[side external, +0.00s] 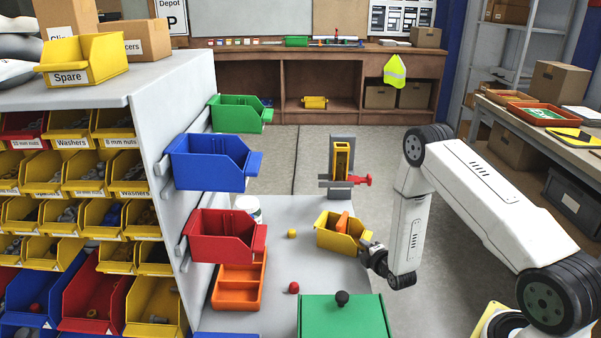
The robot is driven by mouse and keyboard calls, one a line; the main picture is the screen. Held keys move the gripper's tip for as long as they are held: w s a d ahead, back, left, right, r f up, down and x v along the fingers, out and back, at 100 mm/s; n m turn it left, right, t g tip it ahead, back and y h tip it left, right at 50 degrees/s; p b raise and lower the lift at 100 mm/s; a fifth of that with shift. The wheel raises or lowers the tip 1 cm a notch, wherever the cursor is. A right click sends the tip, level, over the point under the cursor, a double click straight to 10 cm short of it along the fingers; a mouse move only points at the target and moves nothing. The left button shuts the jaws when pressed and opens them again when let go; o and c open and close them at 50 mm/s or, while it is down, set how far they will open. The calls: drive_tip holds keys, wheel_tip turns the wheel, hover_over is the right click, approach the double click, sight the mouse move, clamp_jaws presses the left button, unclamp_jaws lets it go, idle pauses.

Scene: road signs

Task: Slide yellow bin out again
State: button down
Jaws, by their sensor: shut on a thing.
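The yellow bin (333,240) is on or just above the grey bench top, tilted in the picture; I cannot tell whether it touches the bench. An orange thing (343,222) sticks up out of it. My gripper (366,245) is at the bin's right front edge and is shut on it. The fingertips are small and partly hidden against the bin.
A red bin (222,238), a blue bin (207,165) and a green bin (237,117) hang on the cabinet side at left. An orange tray (238,288), a green box (343,318), a yellow-grey fixture (342,160) and small red (294,287) and yellow (292,233) pieces stand around.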

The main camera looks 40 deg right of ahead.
drive_tip(key=shift+s+a+f, duration=0.1)
drive_tip(key=shift+s, duration=0.05)
drive_tip(key=shift+c, duration=2.2)
unclamp_jaws()
drive_tip(key=v, duration=0.7)
drive_tip(key=shift+s+a, duration=0.2)
drive_tip(key=shift+s, duration=0.1)
drive_tip(key=shift+w+r, duration=0.1)
drive_tip(key=shift+r, duration=0.1)
